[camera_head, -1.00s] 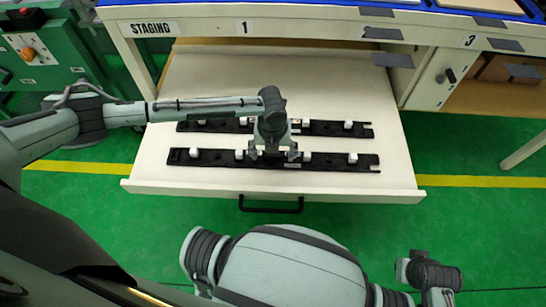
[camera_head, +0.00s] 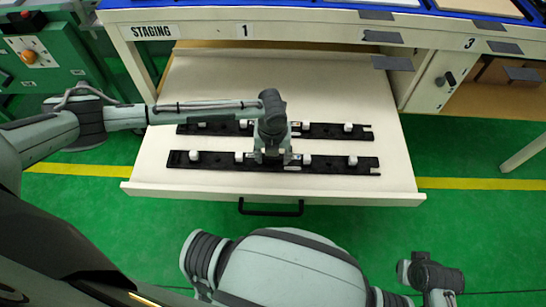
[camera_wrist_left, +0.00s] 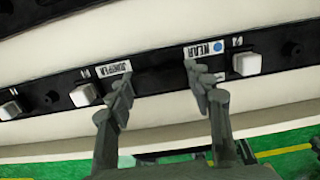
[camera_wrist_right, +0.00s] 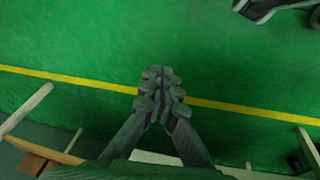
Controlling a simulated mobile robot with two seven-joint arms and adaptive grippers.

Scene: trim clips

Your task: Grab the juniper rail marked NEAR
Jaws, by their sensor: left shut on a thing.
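The front black rail (camera_head: 215,160) lies in the open drawer, with several white clips along it. My right gripper (camera_wrist_right: 160,78) is shut and empty, over the green floor away from the drawer.
A second black rail (camera_head: 325,130) with white clips lies just behind, partly hidden by my left arm. The drawer (camera_head: 385,185) has a black handle (camera_head: 270,209) in front. The bench edge (camera_head: 210,30) marked STAGING and 1 is behind. Green machine (camera_head: 45,65) stands at left.

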